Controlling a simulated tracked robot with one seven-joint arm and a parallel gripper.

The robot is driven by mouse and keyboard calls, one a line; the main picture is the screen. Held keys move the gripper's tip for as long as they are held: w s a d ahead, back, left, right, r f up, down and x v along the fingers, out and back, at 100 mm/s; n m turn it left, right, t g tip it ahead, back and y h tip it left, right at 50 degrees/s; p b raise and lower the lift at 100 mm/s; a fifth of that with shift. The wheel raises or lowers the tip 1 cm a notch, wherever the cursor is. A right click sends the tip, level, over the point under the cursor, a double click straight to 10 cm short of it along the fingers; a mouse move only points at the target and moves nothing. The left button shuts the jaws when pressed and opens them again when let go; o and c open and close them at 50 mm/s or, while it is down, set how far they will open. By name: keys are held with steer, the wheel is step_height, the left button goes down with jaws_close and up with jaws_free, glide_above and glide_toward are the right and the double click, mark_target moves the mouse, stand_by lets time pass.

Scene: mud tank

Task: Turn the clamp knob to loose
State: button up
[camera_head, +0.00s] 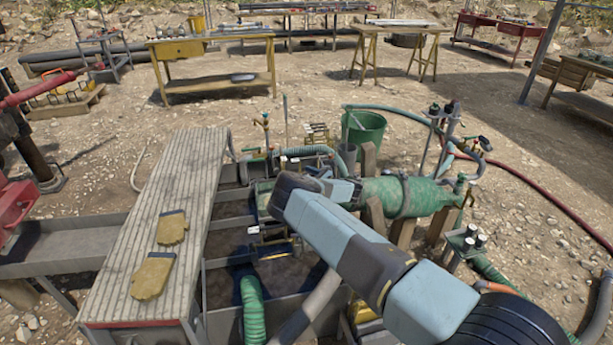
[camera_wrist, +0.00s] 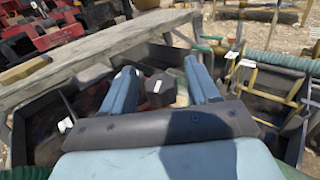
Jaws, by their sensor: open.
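A dark knob (camera_wrist: 160,90) with a small pale mark on it shows in the wrist view, over the mud tank (camera_wrist: 52,138). I take it to be the clamp knob, but cannot read its setting. My gripper (camera_wrist: 162,82) is open, with one blue finger on each side of the knob and visible gaps between. I cannot tell whether either finger touches it. In the head view my arm covers the knob and hides most of my gripper. The tank (camera_head: 215,302) shows there below and left of my arm.
A plank bench (camera_head: 150,235) with two yellow gloves (camera_head: 162,250) lies along the tank's left side. A green ribbed hose (camera_head: 252,310) drops into the tank. A green cylinder (camera_head: 415,197) and a green bucket (camera_head: 365,130) stand beyond my arm. Open gravel lies behind.

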steer(key=v, duration=1.3)
steer(key=shift+s+d, duration=0.2)
steer(key=shift+d, duration=0.15)
